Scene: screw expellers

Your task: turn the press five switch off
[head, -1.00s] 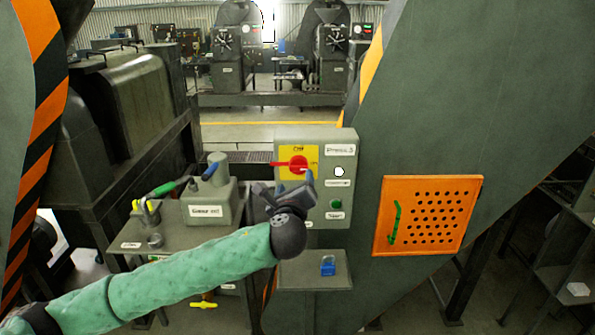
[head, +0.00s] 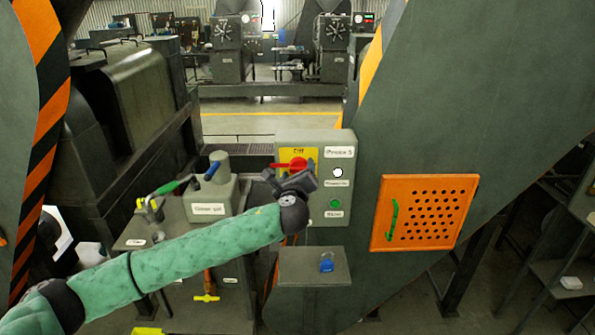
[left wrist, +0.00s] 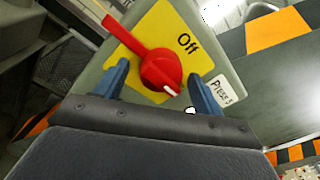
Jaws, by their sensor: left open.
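The press five switch is a red rotary knob with a lever arm (head: 291,164) on a yellow plate (left wrist: 205,52) marked "Off", on the grey "Press 5" panel (head: 338,205). Its lever points left in the head view and to the upper left in the left wrist view, where the knob (left wrist: 160,70) shows large. My left gripper (head: 292,172) is open in front of the switch, just below it in the head view. In the left wrist view its two blue fingers (left wrist: 158,72) stand on either side of the knob; contact cannot be told. My right gripper is not in view.
A white button (head: 338,173) and a green button (head: 335,204) sit on the panel's right side. A grey shelf with a blue padlock (head: 327,263) is below. An orange perforated door (head: 425,213) is to the right, and a labelled grey box (head: 208,206) to the left.

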